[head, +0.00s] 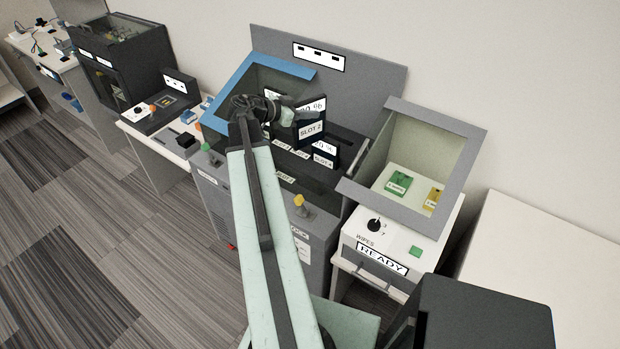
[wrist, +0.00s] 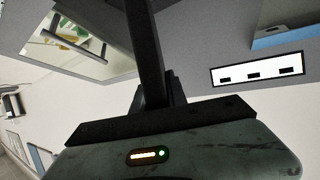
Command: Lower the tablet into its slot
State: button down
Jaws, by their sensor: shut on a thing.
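My gripper (head: 287,113) is shut on a dark tablet (head: 311,116) above the grey rack cabinet. The tablet is roughly upright, and its white label reads SLOT 2. In the wrist view a dark upright bar (wrist: 145,45) rises from the gripper; I take it to be the tablet seen edge-on. A second dark tablet (head: 325,152) stands just below and right of the held one, labelled SLOT 4. The dark slotted top (head: 292,167) of the cabinet carries small labels. My arm and the tablets hide part of it, and I cannot tell whether the held tablet touches it.
A blue-edged frame (head: 264,62) stands left of the gripper, before a grey back panel (head: 375,85). A grey-framed open box (head: 431,133) with green and yellow blocks stands close on the right, above a READY sign (head: 381,259). A yellow knob (head: 300,202) sits on the cabinet front.

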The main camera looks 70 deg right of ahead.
notch_tip(320, 180, down, 18)
jog(key=b, duration=1.7)
jog(key=c, duration=1.3)
grip_release()
jog(key=p+v, duration=0.2)
jog(key=v, duration=0.2)
jog(key=p+v, duration=0.2)
jog(key=v, duration=0.2)
jog(key=r+p+v, duration=0.1)
jog(key=p+v, duration=0.1)
jog(key=v, duration=0.2)
jog(key=shift+r, duration=0.1)
